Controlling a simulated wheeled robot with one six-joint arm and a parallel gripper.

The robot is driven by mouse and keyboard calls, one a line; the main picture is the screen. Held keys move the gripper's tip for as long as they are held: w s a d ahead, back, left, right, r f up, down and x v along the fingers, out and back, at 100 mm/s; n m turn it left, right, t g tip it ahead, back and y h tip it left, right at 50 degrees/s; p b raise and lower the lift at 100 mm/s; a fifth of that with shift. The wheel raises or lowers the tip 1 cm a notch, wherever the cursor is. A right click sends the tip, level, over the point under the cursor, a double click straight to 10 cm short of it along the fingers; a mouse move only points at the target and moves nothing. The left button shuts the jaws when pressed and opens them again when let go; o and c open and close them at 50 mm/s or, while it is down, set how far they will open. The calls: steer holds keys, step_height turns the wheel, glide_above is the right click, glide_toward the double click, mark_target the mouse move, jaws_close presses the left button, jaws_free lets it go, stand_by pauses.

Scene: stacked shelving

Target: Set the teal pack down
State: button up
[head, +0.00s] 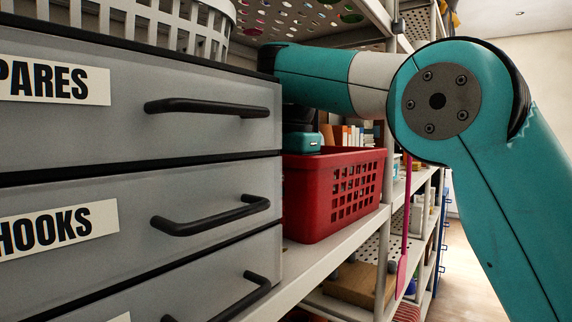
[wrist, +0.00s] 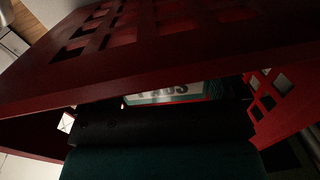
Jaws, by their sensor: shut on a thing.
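My teal arm reaches in behind the grey drawer unit, and my gripper (head: 302,143) points down at the red basket (head: 335,200) on the shelf. Its fingers are hidden in the head view by the drawers and the basket wall. In the wrist view the teal pack (wrist: 172,94) shows as a narrow strip with a white label, seemingly reading "PADS", beyond the dark gripper body. My gripper is shut on it. The basket's red wall (wrist: 190,52) crosses close in front of the camera. I cannot tell whether the pack touches the basket floor.
The grey drawer unit (head: 140,130) with black handles stands close on the left. A grey basket (head: 150,25) sits on top of it. A perforated shelf (head: 310,22) hangs above my arm. Books (head: 352,135) stand behind the red basket, and a pink strip (head: 404,225) hangs at the shelf's right.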

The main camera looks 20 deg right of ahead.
steer(key=p, duration=0.1)
steer(key=g+p, duration=0.1)
steer(key=shift+w+r+h+p, duration=0.1)
steer(key=shift+r+h+p, duration=0.2)
steer(key=shift+p, duration=0.1)
step_height(320, 180, down, 2)
steer(key=shift+f+b, duration=0.15)
steer(key=shift+b, duration=0.85)
steer(key=shift+f+b, duration=0.55)
steer(key=shift+b, duration=0.05)
steer(key=o, duration=0.6)
step_height(320, 180, up, 9)
steer(key=p, duration=0.8)
steer(key=shift+f, duration=0.15)
